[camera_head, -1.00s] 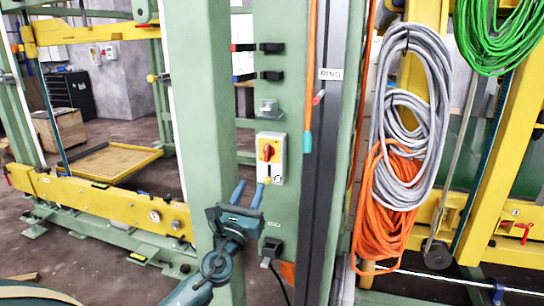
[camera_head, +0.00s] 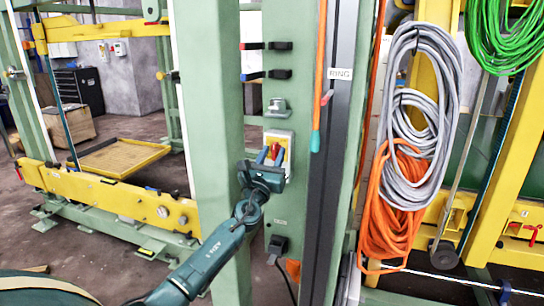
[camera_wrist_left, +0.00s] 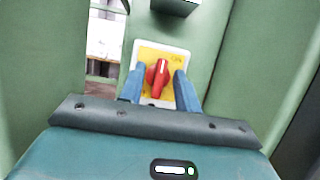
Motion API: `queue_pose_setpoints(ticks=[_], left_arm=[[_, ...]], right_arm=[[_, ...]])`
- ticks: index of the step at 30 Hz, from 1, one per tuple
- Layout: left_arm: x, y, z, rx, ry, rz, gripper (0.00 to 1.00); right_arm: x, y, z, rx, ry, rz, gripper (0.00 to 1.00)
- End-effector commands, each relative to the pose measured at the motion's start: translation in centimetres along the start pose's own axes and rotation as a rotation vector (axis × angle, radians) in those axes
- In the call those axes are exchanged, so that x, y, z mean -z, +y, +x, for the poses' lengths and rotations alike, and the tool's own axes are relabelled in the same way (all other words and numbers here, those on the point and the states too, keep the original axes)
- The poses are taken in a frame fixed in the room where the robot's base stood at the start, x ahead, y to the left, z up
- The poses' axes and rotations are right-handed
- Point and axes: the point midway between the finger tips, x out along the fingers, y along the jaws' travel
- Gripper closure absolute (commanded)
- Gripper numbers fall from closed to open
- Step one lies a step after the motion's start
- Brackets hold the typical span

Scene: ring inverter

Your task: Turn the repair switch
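The repair switch is a red rotary knob (camera_wrist_left: 158,78) on a yellow plate in a pale box (camera_wrist_left: 150,52), fixed to a green post. In the head view the switch box (camera_head: 288,140) is partly hidden behind my left gripper. My left gripper (camera_head: 270,155) is open, its two blue fingers pointing at the box. In the left wrist view the fingers (camera_wrist_left: 159,86) stand on either side of the knob, with a gap visible at least on the left. I cannot tell whether either finger touches it. My right gripper is not in view.
A black socket (camera_head: 277,245) with a cable sits below the switch, and a grey fitting (camera_head: 277,106) sits above it. An orange rod (camera_head: 318,85) hangs to the right. Grey cable coils (camera_head: 420,110) and an orange coil (camera_head: 392,215) hang further right. A green column (camera_head: 205,110) stands close on the left.

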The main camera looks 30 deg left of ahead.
Motion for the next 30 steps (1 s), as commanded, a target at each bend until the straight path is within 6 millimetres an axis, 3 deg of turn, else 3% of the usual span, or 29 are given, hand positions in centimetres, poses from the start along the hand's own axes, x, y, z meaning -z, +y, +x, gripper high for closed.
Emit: queue_pose_setpoints(ticks=[2,13,30], left_arm=[[0.0,-0.01,-0.02,0.0,0.0,0.0,0.69],[-0.01,0.0,-0.04,0.0,0.0,0.0,0.99],[0.0,-0.05,-0.04,-0.035,0.0,-0.084,1.0]], right_arm=[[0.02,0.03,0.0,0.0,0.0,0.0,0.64],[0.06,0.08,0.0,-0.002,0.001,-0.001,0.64],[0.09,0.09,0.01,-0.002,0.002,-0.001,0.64]])
